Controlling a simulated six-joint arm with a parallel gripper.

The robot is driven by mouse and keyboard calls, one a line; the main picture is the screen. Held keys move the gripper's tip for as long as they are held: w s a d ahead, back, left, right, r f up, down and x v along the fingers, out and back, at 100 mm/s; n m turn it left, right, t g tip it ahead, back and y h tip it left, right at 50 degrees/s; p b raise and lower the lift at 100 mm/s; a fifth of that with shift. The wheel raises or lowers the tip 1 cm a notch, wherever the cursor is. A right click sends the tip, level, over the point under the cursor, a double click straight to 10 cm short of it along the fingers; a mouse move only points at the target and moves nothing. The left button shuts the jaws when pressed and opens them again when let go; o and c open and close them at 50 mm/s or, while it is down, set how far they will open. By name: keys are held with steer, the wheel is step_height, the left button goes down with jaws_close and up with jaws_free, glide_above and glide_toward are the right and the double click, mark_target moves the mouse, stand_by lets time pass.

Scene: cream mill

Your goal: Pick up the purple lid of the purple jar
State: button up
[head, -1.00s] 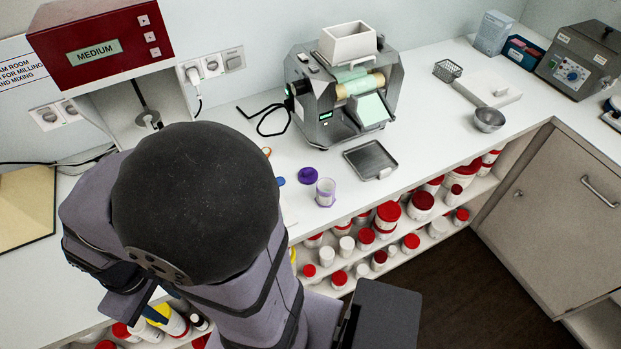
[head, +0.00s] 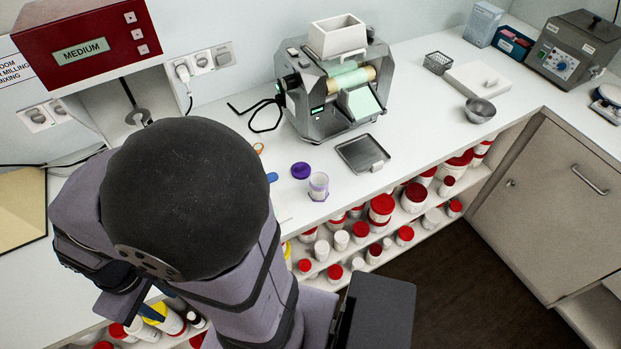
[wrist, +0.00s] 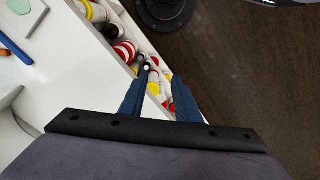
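The purple lid (head: 300,170) lies flat on the white counter in the head view, left of the mill's metal tray. The jar (head: 318,186), pale and translucent with a purple rim, stands upright and open just to the lid's lower right, apart from it. My gripper (wrist: 157,82) shows in the wrist view with its two blue fingers spread and nothing held between them. It points down over the counter's front edge and the shelf of tubs. Neither the lid nor the jar shows in the wrist view. My arm hides much of the counter's left part in the head view.
The mill (head: 338,95) stands behind the jar, with a metal tray (head: 363,153) in front. A blue tool lies near the lid, partly behind my arm. Red-lidded tubs (head: 382,207) fill the shelves under the counter. A metal bowl (head: 480,110) stands farther right.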

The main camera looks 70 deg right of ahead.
steer(key=w+d+n+b, duration=0.1)
steer(key=w+d+n, duration=0.15)
steer(key=d, duration=0.95)
steer(key=w+d+n+b, duration=0.1)
steer(key=w+d+n, duration=0.15)
steer(key=d, duration=0.95)
steer(key=n+g+h, duration=0.1)
steer(key=n, duration=0.3)
glide_above(301, 165)
steer(key=shift+w+f, duration=0.25)
steer(key=shift+f, duration=0.7)
steer(key=shift+w+f, duration=0.2)
steer(key=shift+f, duration=0.7)
steer(key=shift+s+a+f, duration=0.1)
steer(key=shift+a+f, duration=0.1)
steer(key=shift+f, duration=0.25)
steer(key=shift+s+d+f+p, duration=0.15)
steer(key=shift+f+p, duration=0.4)
steer(key=shift+f, duration=0.5)
steer(key=shift+s+f+p, duration=0.1)
steer(key=shift+f+p, duration=0.45)
steer(key=shift+f, duration=0.5)
jaws_close()
